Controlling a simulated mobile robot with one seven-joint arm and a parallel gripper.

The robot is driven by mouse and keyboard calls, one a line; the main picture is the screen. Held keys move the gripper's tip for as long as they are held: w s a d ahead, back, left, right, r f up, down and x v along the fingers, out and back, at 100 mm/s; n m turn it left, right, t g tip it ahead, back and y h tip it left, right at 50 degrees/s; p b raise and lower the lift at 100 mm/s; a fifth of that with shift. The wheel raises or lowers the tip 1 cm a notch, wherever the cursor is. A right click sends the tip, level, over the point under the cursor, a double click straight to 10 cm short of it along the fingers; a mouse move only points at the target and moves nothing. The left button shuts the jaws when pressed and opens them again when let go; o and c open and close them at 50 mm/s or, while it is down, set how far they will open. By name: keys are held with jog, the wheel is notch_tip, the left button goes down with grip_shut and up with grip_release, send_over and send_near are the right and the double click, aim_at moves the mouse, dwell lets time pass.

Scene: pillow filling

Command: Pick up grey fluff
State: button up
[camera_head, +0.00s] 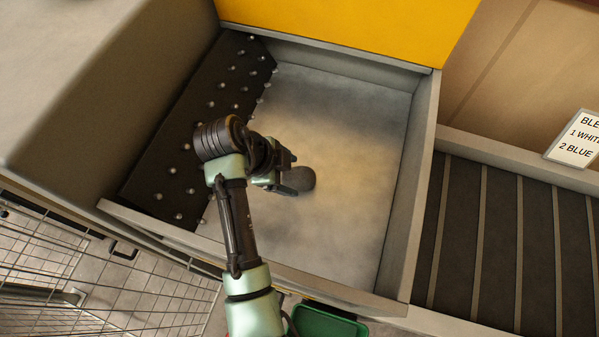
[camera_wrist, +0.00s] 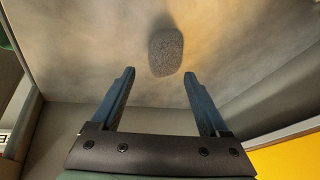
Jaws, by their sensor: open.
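The grey fluff (camera_head: 300,179) is a small, dark grey rounded lump on the pale floor of the open tray (camera_head: 345,215). In the wrist view the fluff (camera_wrist: 166,51) has a speckled, rough surface and lies just beyond the fingertips, roughly centred between them. My gripper (camera_head: 290,176) is just above and beside the fluff in the head view and partly covers it. In the wrist view my gripper (camera_wrist: 159,75) has its two blue fingers apart with nothing between them. I cannot tell the exact height of the fingertips above the tray floor.
A dark strip with several shiny studs (camera_head: 190,140) lines the tray's left side. Raised walls (camera_head: 405,200) bound the tray. A yellow panel (camera_head: 350,25) stands behind it. A slatted dark belt (camera_head: 500,240) and a sign (camera_head: 577,140) are at right. A green bin (camera_head: 325,322) is in front.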

aim_at(299, 176)
jog(key=shift+x, duration=0.8)
jog(key=shift+w+d+f+p, duration=0.2)
jog(key=shift+w+f+p, duration=0.1)
jog(key=shift+f+p, duration=0.15)
jog(key=shift+p+x, duration=0.65)
jog(key=shift+x, duration=1.4)
jog(key=shift+w, duration=0.1)
jog(key=shift+c, duration=0.2)
jog(key=c, duration=1.1)
